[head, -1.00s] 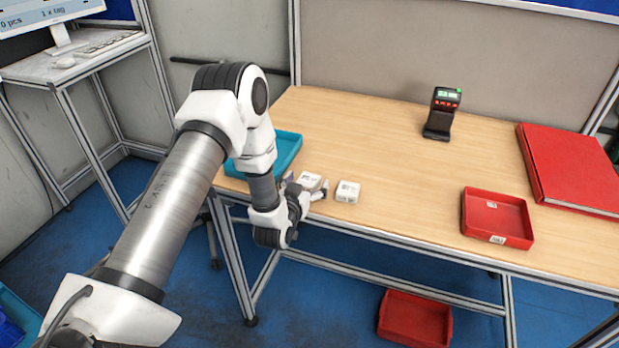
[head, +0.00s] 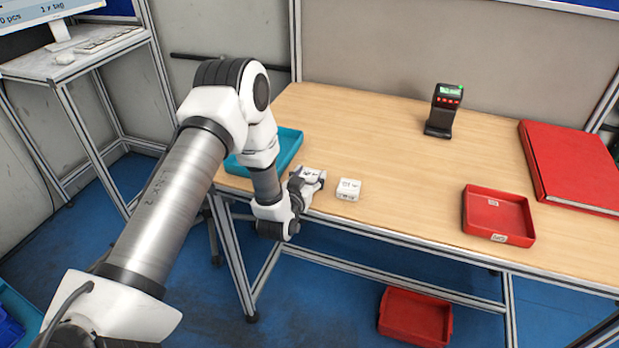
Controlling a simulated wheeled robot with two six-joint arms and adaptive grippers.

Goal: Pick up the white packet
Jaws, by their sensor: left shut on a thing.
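A white packet (head: 312,174) is between the fingers of my left gripper (head: 313,181), which is shut on it at the table's near left edge. The fingers hide part of this packet. I cannot tell whether it is lifted off the table. A second white packet (head: 348,189) with dark print lies on the table just to the right, apart from the gripper. My right gripper is not in view.
A teal tray (head: 287,157) sits at the table's left end, behind my left arm. A black scanner (head: 442,111) stands at the back. A red tray (head: 498,240) and a large red binder (head: 573,168) lie on the right. The table's middle is clear.

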